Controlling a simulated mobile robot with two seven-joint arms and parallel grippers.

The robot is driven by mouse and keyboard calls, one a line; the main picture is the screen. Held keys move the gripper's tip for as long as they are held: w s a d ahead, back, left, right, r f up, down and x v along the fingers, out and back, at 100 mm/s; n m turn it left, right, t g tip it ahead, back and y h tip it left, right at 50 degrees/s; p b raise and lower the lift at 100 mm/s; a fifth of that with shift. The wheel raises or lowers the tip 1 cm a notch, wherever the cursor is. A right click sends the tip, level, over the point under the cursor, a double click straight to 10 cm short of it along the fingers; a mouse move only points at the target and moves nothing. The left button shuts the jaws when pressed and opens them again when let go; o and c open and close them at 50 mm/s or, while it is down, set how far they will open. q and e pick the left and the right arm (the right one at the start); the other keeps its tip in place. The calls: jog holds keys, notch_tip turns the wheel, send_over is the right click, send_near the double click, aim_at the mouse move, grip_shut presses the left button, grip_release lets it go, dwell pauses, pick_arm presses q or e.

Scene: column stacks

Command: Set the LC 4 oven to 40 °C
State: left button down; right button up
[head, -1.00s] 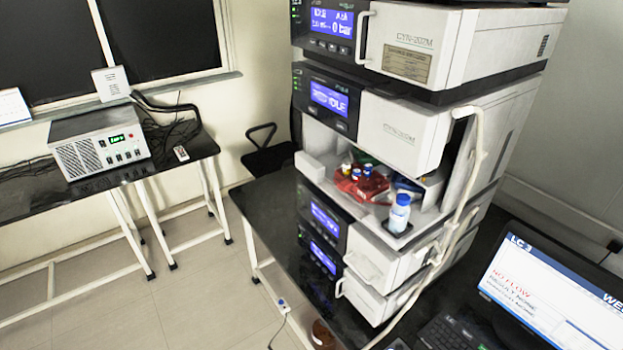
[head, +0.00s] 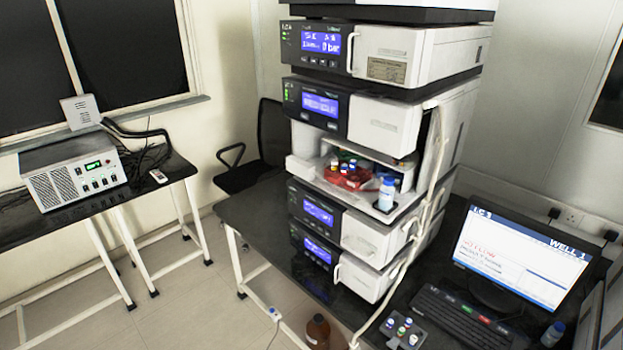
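A tall stack of white and dark instrument modules (head: 385,130) stands on a black bench, with lit blue displays on the left of the front faces. The upper display (head: 321,42) shows a bar reading; the one below it (head: 320,104) is too small to read now. Two more modules with blue displays (head: 318,213) (head: 318,249) sit at the bottom of the stack. I cannot tell which module is the oven. The monitor (head: 523,252) to the right reads LC 3 and WELL 1, with red NO FLOW text. Neither of my grippers is in view.
An open bay in the stack holds a red tray (head: 349,178) of vials and a blue-capped bottle (head: 386,195). A keyboard (head: 461,318) and small vial rack (head: 403,329) lie on the bench. A brown bottle (head: 318,331) stands low beside it. A chair (head: 265,150) is behind; floor at left is clear.

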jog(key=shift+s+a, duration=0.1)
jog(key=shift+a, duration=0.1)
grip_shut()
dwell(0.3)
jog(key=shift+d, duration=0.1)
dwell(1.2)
